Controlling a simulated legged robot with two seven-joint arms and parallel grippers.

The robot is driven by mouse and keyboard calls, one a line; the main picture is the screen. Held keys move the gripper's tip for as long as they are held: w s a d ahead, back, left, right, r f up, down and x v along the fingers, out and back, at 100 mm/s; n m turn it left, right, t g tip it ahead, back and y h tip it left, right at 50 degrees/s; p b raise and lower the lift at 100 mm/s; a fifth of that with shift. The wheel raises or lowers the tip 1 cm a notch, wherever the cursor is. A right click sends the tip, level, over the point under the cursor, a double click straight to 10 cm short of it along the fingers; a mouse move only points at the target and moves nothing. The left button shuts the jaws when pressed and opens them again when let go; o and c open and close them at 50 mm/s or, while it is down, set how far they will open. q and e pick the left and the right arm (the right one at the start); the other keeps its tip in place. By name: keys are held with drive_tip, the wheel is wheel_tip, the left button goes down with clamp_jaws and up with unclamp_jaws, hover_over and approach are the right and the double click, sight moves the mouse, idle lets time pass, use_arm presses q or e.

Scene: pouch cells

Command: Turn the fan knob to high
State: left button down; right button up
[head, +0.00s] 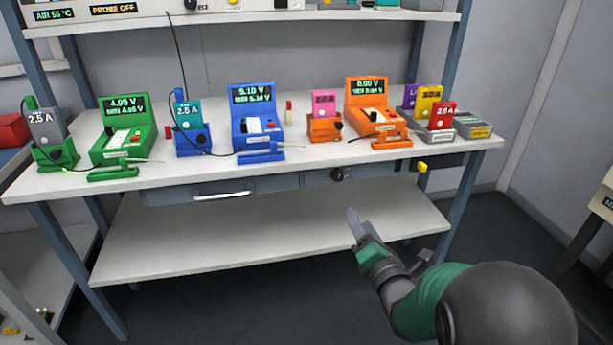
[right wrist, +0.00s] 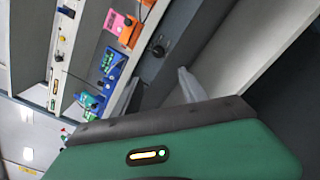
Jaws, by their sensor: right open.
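A black knob (head: 341,174) sits on the panel under the front edge of the bench, right of the drawer; it looks like the fan knob. In the right wrist view the dark knob (right wrist: 158,50) shows beyond the fingers. Its setting marks are too small to read. My right gripper (head: 354,216) is open and empty, below and slightly right of the knob, apart from it. In the right wrist view the gripper (right wrist: 157,92) shows its two pale fingers spread. My left gripper is not in view.
The bench top (head: 300,168) carries green, blue and orange testers with several coloured pouch cells in holders. A drawer (head: 222,192) with a pale handle hangs left of the knob. A yellow knob (head: 422,167) sticks out at the right. The lower shelf (head: 250,235) is bare.

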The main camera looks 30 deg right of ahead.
sight(339, 179)
drive_tip(key=b+x, duration=0.2)
drive_tip(key=x, duration=0.6)
drive_tip(key=b+x, duration=0.3)
drive_tip(key=x, duration=0.5)
drive_tip(key=shift+d+r, duration=0.1)
drive_tip(key=shift+d, duration=0.15)
drive_tip(key=shift+w+d+r, duration=0.1)
drive_tip(key=shift+w, duration=0.25)
clamp_jaws()
